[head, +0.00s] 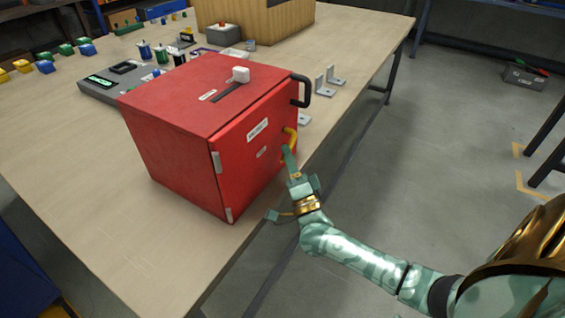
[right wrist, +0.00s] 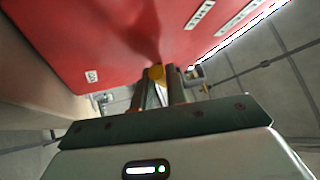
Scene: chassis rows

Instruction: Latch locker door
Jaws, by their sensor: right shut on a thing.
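The red locker (head: 165,115) stands near the table's right edge. Its door (head: 238,175) faces right, with grey hinges on its left side, and looks closed or nearly so; a small gap cannot be ruled out. A yellow handle (head: 291,134) is near the door's far edge. My right gripper (head: 289,158) is shut on this handle, whose yellow end shows between the fingers in the right wrist view (right wrist: 157,72). A white knob (head: 240,74) sits by a dark slot on the locker's top. My left gripper is not in view.
A black bracket-like handle (head: 303,92) juts from the locker's far right corner. Metal angle brackets (head: 330,80) stand beyond it. A grey case (head: 112,84) and small coloured parts lie behind the locker. The table (head: 60,180) is clear at front left; open floor lies right.

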